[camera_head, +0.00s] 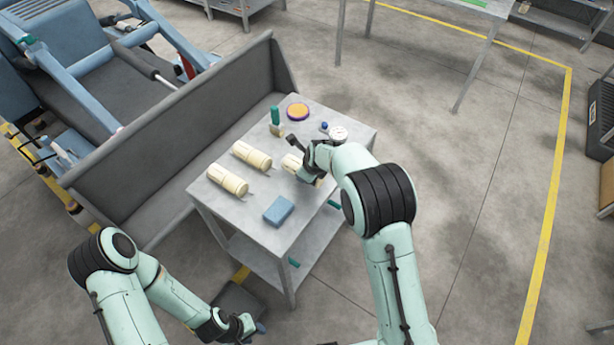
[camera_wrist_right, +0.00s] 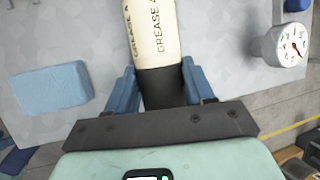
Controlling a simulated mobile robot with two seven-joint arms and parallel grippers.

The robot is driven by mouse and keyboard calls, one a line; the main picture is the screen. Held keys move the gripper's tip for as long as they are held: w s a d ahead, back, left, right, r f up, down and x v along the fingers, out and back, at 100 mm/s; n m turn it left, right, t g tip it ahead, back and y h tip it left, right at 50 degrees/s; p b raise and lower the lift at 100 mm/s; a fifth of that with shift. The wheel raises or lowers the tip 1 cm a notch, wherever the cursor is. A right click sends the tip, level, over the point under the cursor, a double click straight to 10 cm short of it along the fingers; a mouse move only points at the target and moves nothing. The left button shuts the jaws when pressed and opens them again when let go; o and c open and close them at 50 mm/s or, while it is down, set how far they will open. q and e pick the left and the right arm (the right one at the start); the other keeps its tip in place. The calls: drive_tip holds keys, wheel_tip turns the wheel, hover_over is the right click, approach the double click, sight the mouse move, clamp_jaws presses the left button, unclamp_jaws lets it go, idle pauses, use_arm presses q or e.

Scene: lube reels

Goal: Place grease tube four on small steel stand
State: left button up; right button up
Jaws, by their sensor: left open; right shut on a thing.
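My right gripper (camera_wrist_right: 160,88) is shut on a cream grease tube (camera_wrist_right: 153,35) marked GREASE 4, holding its dark end. In the head view this tube (camera_head: 291,161) is partly hidden by my right wrist, over the right side of the steel table (camera_head: 217,202). Whether it touches the tabletop is unclear. Two similar cream tubes (camera_head: 251,155) (camera_head: 228,180) lie on their sides to its left. My left gripper (camera_head: 252,327) is open and low, in front of the table and apart from it. I cannot tell which piece is the small steel stand.
The table also holds a blue block (camera_head: 279,210), a white dial gauge (camera_head: 338,133), a purple-rimmed yellow disc (camera_head: 298,111) and a green-topped item (camera_head: 275,116). A grey high-walled bench (camera_head: 180,125) borders its left. Another table (camera_head: 450,12) stands at the back.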

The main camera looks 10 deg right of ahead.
drive_tip(key=shift+f, duration=1.45)
drive_tip(key=shift+f, duration=0.15)
drive_tip(key=o, duration=1.1)
drive_tip(key=shift+c, duration=0.2)
drive_tip(key=shift+r, duration=0.25)
drive_tip(key=v, duration=1.2)
drive_tip(key=shift+s+f, duration=0.1)
drive_tip(key=shift+f, duration=0.1)
